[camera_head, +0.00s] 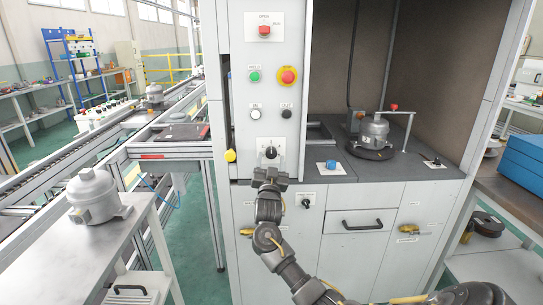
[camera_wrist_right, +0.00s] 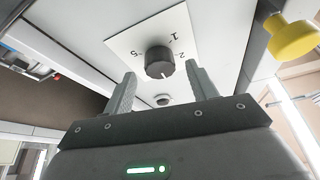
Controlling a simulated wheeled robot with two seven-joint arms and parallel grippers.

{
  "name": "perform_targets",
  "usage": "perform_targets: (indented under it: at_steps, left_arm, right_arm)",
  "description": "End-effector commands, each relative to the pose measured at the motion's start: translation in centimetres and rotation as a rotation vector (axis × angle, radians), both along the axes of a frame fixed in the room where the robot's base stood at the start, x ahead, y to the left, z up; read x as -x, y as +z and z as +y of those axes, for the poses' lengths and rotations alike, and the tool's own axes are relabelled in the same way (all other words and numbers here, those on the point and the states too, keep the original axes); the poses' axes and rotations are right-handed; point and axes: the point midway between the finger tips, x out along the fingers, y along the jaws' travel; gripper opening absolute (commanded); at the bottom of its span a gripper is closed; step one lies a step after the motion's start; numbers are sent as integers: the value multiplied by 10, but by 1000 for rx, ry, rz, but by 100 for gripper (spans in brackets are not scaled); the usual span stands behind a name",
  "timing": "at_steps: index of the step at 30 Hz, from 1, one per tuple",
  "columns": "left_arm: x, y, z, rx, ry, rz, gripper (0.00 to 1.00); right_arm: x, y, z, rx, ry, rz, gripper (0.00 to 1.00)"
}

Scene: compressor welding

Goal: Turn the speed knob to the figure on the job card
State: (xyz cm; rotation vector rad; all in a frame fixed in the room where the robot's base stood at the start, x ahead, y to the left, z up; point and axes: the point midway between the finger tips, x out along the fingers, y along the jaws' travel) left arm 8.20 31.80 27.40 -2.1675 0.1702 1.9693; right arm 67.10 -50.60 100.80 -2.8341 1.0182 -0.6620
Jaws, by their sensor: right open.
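The speed knob (camera_head: 270,152) is a black round knob on a white plate (camera_head: 268,142) low on the grey control panel. In the right wrist view the knob (camera_wrist_right: 159,62) shows with several figures around it, upside down. I cannot read which figure it points to. My right gripper (camera_head: 270,174) is just below the knob, pointing up at it. In the wrist view its two fingers (camera_wrist_right: 161,82) are open and empty, with the knob ahead of the gap, seemingly apart from them. I cannot make out a job card. My left gripper is out of view.
Above the knob are a green button (camera_head: 254,76), a red button on yellow (camera_head: 288,76) and a red switch (camera_head: 264,30). A yellow knob (camera_head: 230,155) juts out at the panel's left edge. A compressor (camera_head: 374,132) stands in the cabinet, another (camera_head: 93,197) on the left table.

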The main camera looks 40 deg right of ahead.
Motion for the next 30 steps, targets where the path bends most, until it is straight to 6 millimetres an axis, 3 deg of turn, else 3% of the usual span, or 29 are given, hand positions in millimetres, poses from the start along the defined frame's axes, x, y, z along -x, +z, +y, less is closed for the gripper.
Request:
perform_targets:
  at_steps: [6,16,26,30]
  left_arm:
    - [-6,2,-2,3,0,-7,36]
    - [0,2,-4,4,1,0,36]
    - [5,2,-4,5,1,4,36]
    - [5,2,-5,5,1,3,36]
  right_arm:
    - [-14,7,-12,0,1,0,57]
    - [-16,8,-14,-1,1,0,57]
    - [-16,8,-14,0,1,1,14]
    - [-16,8,-14,-4,1,-2,13]
